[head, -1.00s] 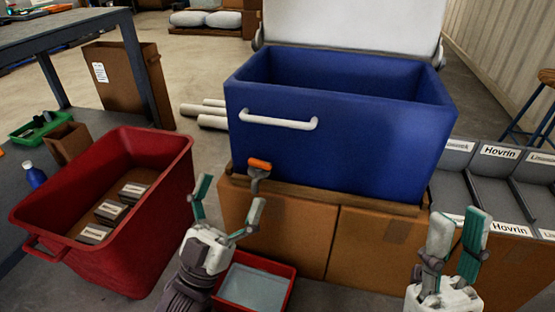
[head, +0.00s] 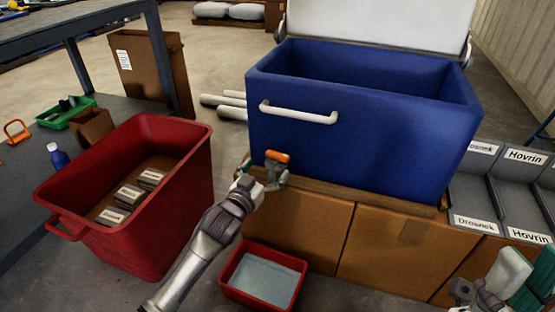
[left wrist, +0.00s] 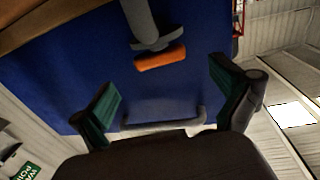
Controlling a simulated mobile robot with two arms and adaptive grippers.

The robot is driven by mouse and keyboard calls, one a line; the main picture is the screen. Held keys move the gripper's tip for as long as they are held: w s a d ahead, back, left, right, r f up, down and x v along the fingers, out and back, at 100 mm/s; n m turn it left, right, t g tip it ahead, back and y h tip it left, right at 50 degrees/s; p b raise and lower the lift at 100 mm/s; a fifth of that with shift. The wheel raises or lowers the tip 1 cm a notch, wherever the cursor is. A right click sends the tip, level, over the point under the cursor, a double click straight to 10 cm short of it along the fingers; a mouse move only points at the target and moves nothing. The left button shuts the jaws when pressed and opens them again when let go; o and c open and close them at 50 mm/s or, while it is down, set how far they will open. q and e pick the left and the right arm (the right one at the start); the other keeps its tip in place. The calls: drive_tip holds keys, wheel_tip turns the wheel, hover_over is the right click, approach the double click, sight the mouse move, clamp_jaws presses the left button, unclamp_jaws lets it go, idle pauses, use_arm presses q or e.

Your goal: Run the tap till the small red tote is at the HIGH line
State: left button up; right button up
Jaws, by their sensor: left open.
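The small red tote (head: 254,299) stands on the floor below the blue tank (head: 375,130), with greyish liquid (head: 265,277) in it. No HIGH line can be made out. The tap's orange handle (head: 278,157) is low on the tank's front; in the left wrist view the handle (left wrist: 160,58) lies ahead of and between my open fingers, apart from both. My left gripper (head: 264,176) is open close to the tap and partly hides it. Whether liquid runs is hidden. My right gripper (head: 505,283) is at the lower right, partly cut off; its opening is unclear.
A large red tote (head: 185,225) holding several labelled blocks stands left of my left arm. The tank rests on a wooden board over cardboard boxes (head: 390,255). Grey labelled bins (head: 480,192) stand at right. A blue bottle (head: 59,157) is at left.

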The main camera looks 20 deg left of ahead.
sight(276, 159)
use_arm(q)
drive_tip(key=w, duration=0.1)
drive_tip(key=w+b, duration=0.1)
drive_tip(key=w, duration=0.2)
drive_tip(key=shift+w+d+f, duration=0.15)
drive_tip(key=shift+w+d, duration=0.25)
drive_tip(key=shift+w+d+b, duration=0.15)
drive_tip(key=shift+w+b, duration=0.25)
drive_tip(key=shift+w, duration=0.4)
drive_tip(key=c, duration=1.2)
drive_tip(key=shift+o, duration=0.2)
drive_tip(key=shift+r+n+y, duration=0.3)
drive_tip(key=shift+n+y, duration=0.3)
drive_tip(key=shift+y, duration=0.3)
drive_tip(key=shift+f, duration=0.1)
drive_tip(key=shift+y, duration=0.3)
drive_tip(key=o, duration=1.2)
drive_tip(key=shift+f, duration=0.1)
drive_tip(key=shift+c, duration=0.2)
